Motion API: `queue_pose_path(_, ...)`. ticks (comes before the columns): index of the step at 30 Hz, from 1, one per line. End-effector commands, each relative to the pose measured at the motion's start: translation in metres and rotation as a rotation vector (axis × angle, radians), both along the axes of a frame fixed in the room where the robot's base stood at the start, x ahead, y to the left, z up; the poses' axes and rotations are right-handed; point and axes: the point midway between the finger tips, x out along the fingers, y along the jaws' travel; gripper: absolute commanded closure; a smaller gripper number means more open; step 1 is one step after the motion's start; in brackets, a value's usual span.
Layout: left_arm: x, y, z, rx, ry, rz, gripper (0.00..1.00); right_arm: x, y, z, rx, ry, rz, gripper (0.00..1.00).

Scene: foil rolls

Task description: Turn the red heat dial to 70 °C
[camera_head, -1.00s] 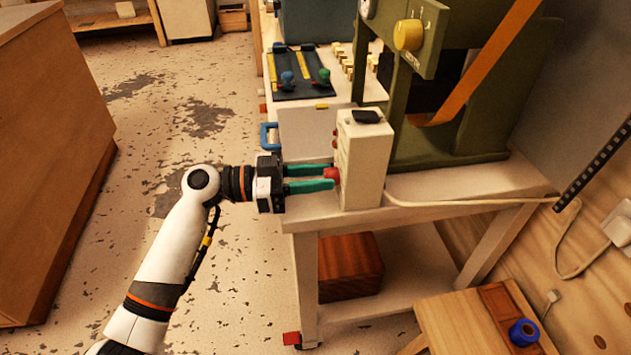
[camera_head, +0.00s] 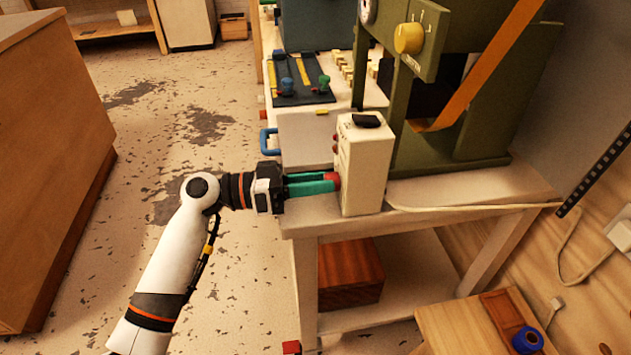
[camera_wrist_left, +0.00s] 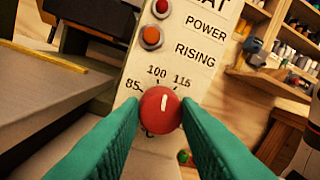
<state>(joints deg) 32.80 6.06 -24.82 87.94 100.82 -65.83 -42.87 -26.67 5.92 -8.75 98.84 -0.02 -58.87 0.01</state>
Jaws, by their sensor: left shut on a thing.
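The red heat dial (camera_wrist_left: 160,110) is on the front of a cream control box (camera_head: 366,165). In the left wrist view its white pointer line stands near upright in the picture, between the printed 100 and 115 marks. The 85 mark shows to the left; a 70 mark is not visible. My left gripper (camera_head: 334,181) reaches in from the left, its green fingers closed on the dial. In the left wrist view the fingers (camera_wrist_left: 161,120) lie on both sides of the dial. My right gripper is in neither view.
A green machine with a yellow knob (camera_head: 409,38) stands behind the box. A cable (camera_head: 470,208) runs right from the box. Open floor lies left of the bench.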

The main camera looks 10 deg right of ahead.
Motion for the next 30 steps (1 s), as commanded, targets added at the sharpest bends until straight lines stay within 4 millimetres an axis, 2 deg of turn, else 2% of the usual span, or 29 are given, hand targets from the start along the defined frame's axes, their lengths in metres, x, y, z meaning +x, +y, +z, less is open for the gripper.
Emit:
queue_pose_path(2, 0.0, 0.0, 0.0, 0.0, -0.001, 0.0, 0.93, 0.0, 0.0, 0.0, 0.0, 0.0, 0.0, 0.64)
queue_pose_path(3, 0.0, 0.0, 0.0, 0.0, -0.001, 0.0, 0.64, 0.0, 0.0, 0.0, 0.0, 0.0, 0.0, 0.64)
queue_pose_path(6, 0.0, 0.0, 0.0, 0.0, -0.001, 0.0, 0.49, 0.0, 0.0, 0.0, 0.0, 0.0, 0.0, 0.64)
queue_pose_path(17, 0.0, 0.005, -0.001, 0.0, -0.001, 0.001, 0.49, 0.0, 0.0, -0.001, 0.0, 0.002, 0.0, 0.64)
queue_pose_path(22, 0.001, 0.032, -0.003, 0.002, -0.001, 0.003, 0.49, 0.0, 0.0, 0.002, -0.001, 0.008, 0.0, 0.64)
queue_pose_path(24, 0.002, 0.047, -0.004, 0.001, -0.001, 0.004, 0.49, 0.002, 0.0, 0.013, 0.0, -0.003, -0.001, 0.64)
queue_pose_path(30, 0.003, 0.089, -0.005, 0.002, -0.001, 0.003, 0.49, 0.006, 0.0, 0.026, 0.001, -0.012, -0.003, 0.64)
